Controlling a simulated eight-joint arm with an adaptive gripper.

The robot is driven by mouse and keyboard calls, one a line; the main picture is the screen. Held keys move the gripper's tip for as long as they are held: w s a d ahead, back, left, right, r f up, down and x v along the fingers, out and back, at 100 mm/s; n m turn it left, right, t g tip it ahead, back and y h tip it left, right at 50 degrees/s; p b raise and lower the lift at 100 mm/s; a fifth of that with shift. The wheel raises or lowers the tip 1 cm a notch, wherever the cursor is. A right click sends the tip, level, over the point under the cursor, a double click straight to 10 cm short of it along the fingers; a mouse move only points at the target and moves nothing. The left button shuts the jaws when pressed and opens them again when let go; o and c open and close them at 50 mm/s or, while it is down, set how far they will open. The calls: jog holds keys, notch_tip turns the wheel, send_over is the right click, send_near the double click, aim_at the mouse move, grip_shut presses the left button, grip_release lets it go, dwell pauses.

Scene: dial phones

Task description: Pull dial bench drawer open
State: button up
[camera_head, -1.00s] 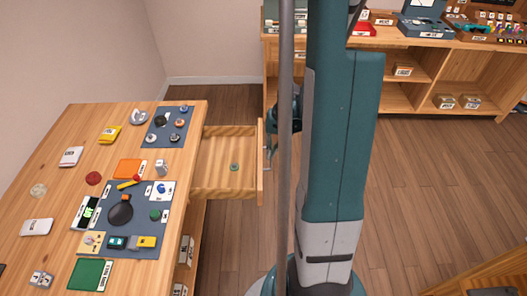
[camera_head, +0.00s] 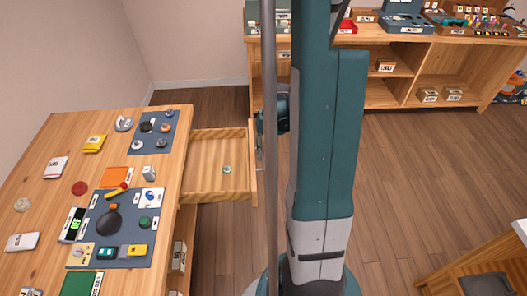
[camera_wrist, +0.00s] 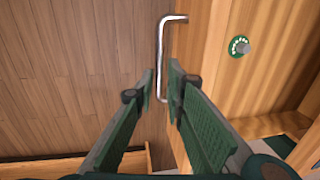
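The dial bench drawer (camera_head: 211,188) is a wooden tray pulled out from the right side of the bench (camera_head: 172,190), with its inside showing in the head view. Its front (camera_head: 252,165) faces my arm. Its metal bar handle (camera_wrist: 161,50) shows in the wrist view. My gripper (camera_wrist: 161,72) is at the handle, with one finger on each side of the bar. A narrow gap shows between the bar and the fingertips, so the gripper looks slightly open around it. In the head view my column and arm hide most of the gripper.
A small green round item (camera_head: 227,170) lies in the drawer and also shows in the wrist view (camera_wrist: 240,46). Dial phone parts lie on mats (camera_head: 130,205) on the bench. Shelves (camera_head: 400,65) stand at the back. Open wooden floor (camera_head: 420,180) lies to the right.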

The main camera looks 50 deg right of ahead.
jog(key=shift+r, duration=0.15)
notch_tip(320, 180, up, 11)
jog(key=s+d, duration=0.1)
jog(key=shift+s+d+r, duration=0.2)
jog(key=shift+s+d, duration=0.1)
dwell(0.6)
jog(key=shift+w+a, duration=0.1)
dwell(0.6)
jog(key=a+r+n+t, duration=0.2)
jog(key=a+r, duration=0.4)
jog(key=a, duration=0.6)
jog(key=s+a+r+n+t+h, duration=0.1)
jog(key=a+r+n, duration=0.3)
jog(key=a, duration=0.9)
jog(key=s+a+r+n+t, duration=0.1)
jog(key=a+r+n+t, duration=0.1)
jog(key=a+r, duration=0.7)
jog(key=a, duration=0.3)
jog(key=shift+s+a+n+t+h, duration=0.2)
jog(key=shift+n+t+h, duration=0.1)
jog(key=shift+n, duration=0.1)
dwell(1.6)
